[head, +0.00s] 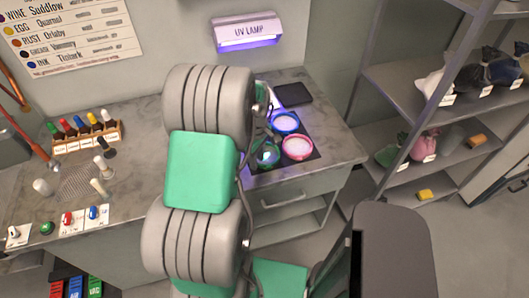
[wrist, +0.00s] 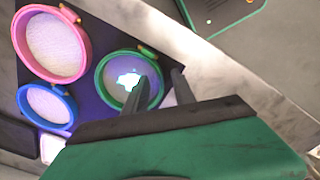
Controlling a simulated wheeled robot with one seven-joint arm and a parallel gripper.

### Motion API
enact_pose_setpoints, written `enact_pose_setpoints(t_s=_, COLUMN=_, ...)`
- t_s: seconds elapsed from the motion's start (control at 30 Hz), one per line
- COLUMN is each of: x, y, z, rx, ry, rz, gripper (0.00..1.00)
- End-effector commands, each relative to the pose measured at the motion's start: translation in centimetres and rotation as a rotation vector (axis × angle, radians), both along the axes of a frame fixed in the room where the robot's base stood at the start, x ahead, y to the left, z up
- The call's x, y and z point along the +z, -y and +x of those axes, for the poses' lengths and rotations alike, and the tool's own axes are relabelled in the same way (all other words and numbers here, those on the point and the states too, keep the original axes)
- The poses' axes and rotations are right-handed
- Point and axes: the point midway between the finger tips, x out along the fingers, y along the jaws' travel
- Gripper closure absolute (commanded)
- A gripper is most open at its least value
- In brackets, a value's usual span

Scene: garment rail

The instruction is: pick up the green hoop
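The green hoop (wrist: 100,80) is a round embroidery-style ring with pale mesh inside, a bright glint on the mesh and a small clasp at its top right in the wrist view. It lies flat on a dark mat. In the head view the green hoop (head: 267,156) is partly hidden by my arm. My gripper (wrist: 160,76) is open, its two dark fingers apart. In the wrist view one finger overlaps the hoop's inside and the other is just right of its rim. I cannot tell whether either touches it.
A pink hoop (head: 297,148) and a blue hoop (head: 286,123) lie close beside it on the dark mat, under a glowing UV lamp (head: 247,31). A black square pad (head: 294,94) lies behind. Shelves (head: 405,85) stand right; a bottle rack (head: 88,137) stands left.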

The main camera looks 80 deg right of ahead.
Motion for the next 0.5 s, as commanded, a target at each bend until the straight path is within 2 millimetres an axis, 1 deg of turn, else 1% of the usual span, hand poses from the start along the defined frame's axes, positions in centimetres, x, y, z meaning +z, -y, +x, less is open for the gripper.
enact_pose_setpoints(t_s=0.1, x=-0.8, y=-0.01, z=0.02, rx=0.0, ry=0.0, rz=0.0, gripper=0.68)
enact_pose_setpoints(t_s=0.27, x=-0.83, y=0.01, z=0.04, rx=0.0, ry=0.0, rz=-0.001, gripper=0.68)
enact_pose_setpoints(t_s=0.5, x=-0.79, y=0.01, z=0.05, rx=0.0, ry=0.0, rz=-0.001, gripper=0.88)
